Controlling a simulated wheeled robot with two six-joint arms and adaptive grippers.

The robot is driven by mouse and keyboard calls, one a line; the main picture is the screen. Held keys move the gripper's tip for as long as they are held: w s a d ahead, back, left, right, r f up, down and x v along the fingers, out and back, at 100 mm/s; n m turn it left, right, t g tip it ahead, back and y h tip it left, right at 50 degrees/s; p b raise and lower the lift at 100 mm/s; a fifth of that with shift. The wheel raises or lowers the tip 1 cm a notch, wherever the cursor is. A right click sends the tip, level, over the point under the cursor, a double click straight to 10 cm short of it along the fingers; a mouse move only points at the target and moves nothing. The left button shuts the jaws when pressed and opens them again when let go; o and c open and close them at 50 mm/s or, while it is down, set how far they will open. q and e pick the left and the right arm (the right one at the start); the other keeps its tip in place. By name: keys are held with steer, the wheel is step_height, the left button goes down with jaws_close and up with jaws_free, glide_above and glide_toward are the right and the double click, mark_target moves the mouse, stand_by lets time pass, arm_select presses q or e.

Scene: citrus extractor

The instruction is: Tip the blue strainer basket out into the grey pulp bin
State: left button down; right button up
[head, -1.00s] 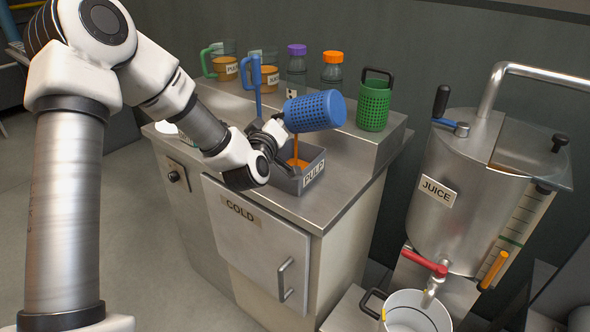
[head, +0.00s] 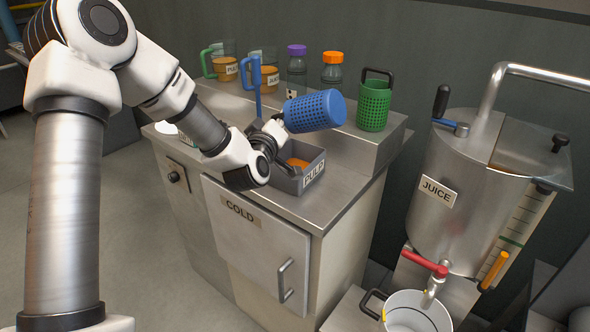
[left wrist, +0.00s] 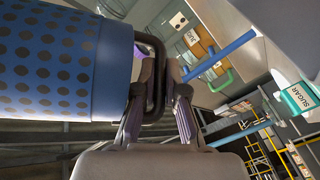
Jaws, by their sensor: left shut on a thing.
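The blue strainer basket (head: 315,111) hangs tipped on its side above the grey pulp bin (head: 313,177), which is labelled PULP. No stream falls from it. Orange pulp (head: 297,163) lies in the bin. My left gripper (head: 277,130) is shut on the basket's handle, just over the bin. In the left wrist view the basket (left wrist: 50,65) fills the left side. Its black handle (left wrist: 156,70) sits between the fingers (left wrist: 165,95). The basket's inside is hidden. My right gripper is in neither view.
A green basket (head: 373,104), lidded bottles (head: 333,70) and cups of orange pulp (head: 226,68) stand on the ledge behind. A blue upright handle (head: 255,87) rises behind my gripper. The juice tank (head: 445,210) and a white bucket (head: 418,313) are at the right.

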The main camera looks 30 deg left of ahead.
arm_select(q)
steer(key=shift+d+f+n+b, duration=0.1)
steer(key=shift+f+n+b, duration=0.15)
steer(key=shift+n+b, duration=0.55)
stand_by(5.2)
